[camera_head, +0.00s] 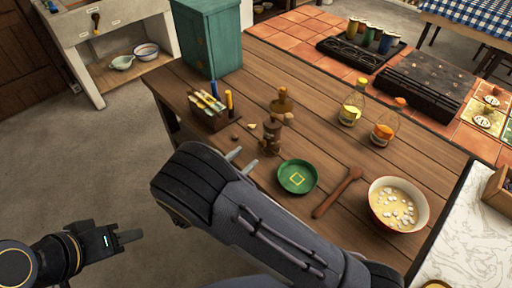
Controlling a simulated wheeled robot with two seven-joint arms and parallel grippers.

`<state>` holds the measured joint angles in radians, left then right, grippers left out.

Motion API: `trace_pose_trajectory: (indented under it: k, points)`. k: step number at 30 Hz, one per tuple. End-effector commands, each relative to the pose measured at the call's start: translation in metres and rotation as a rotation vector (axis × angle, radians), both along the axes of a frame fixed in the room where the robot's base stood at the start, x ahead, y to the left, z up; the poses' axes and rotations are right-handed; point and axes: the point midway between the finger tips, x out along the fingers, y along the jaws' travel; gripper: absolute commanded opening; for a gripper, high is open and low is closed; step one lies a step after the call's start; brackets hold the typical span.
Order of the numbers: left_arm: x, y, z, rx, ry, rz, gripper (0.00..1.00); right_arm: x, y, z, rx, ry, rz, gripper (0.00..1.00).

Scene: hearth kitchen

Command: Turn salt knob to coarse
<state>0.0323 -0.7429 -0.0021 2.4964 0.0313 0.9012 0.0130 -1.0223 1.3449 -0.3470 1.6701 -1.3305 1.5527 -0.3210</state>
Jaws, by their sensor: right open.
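A dark brown wooden mill (271,135) stands upright on the wooden counter, left of a green dish. Another rounded brown wooden piece (281,104) stands just behind it. I cannot tell which of them bears the salt knob, and no coarse marking is readable. My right gripper (241,161) is open and empty, its two pale fingertips showing beyond my dark arm, to the left of and nearer than the mill. They are not visibly touching it. My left gripper (128,237) is at the lower left, over the floor, away from the counter; its jaw gap is not clear.
The green dish (297,177), a wooden spoon (338,193) and a bowl (399,204) lie to the right. Two bottles (352,103) (387,124) stand behind. A wooden caddy (208,112) and small brown bits are left of the mill. A teal cabinet (210,40) stands at the back left.

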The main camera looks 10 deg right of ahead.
Motion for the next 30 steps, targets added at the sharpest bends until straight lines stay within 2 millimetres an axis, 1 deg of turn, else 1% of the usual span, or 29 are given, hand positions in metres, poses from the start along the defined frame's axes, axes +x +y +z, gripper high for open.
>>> trace_pose_trajectory:
  k: [1, 3, 9, 14, 21, 30]
  points:
    - [0.0, 0.0, 0.004, 0.0, 0.0, 0.0, 0.36, 0.005, -0.009, 0.002, 0.0, 0.001, -0.005, 0.45]
    - [0.0, 0.0, 0.006, 0.0, 0.0, 0.0, 0.36, 0.013, -0.018, 0.002, 0.001, 0.001, -0.005, 0.45]
    - [0.0, 0.0, 0.01, 0.0, 0.0, 0.0, 0.36, 0.029, -0.039, 0.001, 0.001, 0.001, -0.004, 0.45]
    - [0.0, 0.0, 0.011, 0.0, 0.0, 0.0, 0.36, 0.034, -0.046, 0.0, 0.004, 0.0, -0.003, 0.45]
    - [0.0, 0.0, 0.011, 0.0, 0.0, 0.0, 0.36, 0.035, -0.046, 0.0, 0.004, 0.0, -0.003, 0.45]
    - [0.0, 0.0, 0.011, 0.0, 0.0, 0.0, 0.36, 0.035, -0.046, 0.0, 0.004, 0.0, -0.003, 0.06]
